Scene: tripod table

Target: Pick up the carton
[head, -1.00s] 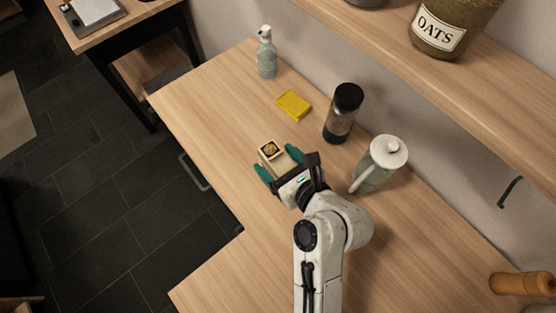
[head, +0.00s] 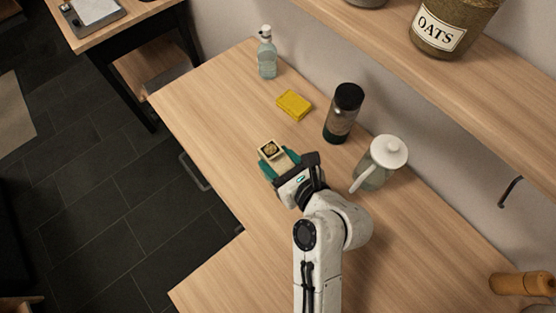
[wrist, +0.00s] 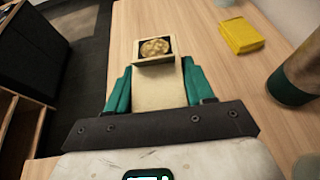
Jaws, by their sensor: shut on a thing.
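On the wooden table (head: 215,105), a yellow sponge-like block (head: 294,105) lies beyond the carton. A dark-lidded bottle (head: 343,114) and a white-lidded jug (head: 379,162) stand to the right. A clear bottle (head: 267,53) stands at the far end. A shelf (head: 470,95) overhangs the right side.

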